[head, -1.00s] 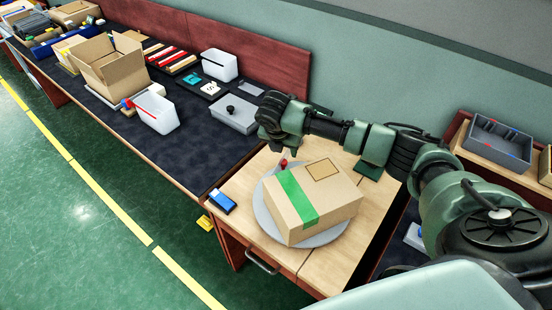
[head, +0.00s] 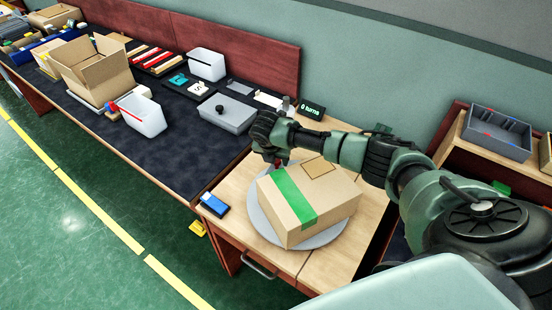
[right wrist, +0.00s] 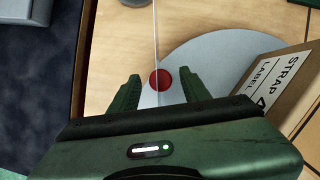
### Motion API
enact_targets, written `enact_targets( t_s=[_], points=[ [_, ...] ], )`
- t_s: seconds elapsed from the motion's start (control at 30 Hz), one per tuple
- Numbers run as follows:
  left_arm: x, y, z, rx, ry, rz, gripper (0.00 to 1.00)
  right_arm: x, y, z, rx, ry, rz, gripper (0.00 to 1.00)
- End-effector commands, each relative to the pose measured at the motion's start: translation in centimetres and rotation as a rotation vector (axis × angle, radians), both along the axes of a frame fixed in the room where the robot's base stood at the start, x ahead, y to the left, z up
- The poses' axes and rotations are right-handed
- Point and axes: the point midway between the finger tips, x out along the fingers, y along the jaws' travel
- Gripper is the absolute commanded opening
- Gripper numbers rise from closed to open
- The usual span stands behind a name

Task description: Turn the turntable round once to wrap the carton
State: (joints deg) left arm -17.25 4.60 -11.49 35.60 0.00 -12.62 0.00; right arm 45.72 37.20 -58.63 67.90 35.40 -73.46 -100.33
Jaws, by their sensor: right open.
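The carton (head: 335,212), brown with a green strap band (head: 292,194), sits on the round grey turntable (head: 264,224) on the wooden bench. It also shows at the right of the right wrist view (right wrist: 283,92), with "STRAP" and "LABEL" print. A red knob (right wrist: 160,79) stands at the turntable's edge. My right gripper (head: 272,160) is at the far-left edge of the turntable. In the right wrist view its open fingers (right wrist: 159,88) lie on either side of the knob, without visible contact. A small display (head: 312,110) reads "0 turns". My left gripper is out of view.
A blue device (head: 214,205) lies left of the turntable. A grey lidded box (head: 228,113), white bins (head: 207,65) and an open carton (head: 92,72) stand on the dark bench at left. A grey tray (head: 496,135) is at the right.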

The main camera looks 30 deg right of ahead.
Motion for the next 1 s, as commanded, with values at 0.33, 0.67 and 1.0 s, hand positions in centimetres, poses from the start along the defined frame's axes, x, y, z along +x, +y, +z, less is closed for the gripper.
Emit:
enact_targets(
  t_s=[0.33, 0.67, 1.0],
  points=[
    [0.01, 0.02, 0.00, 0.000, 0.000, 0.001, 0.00, 0.06, -0.07, -0.23, 0.000, 0.000, 0.001, 0.33],
    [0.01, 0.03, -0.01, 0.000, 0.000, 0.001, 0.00, 0.05, -0.08, -0.21, 0.000, 0.000, 0.000, 0.00],
    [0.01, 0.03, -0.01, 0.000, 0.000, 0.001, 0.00, 0.06, -0.09, -0.20, -0.001, -0.001, 0.000, 0.00]
  ],
)
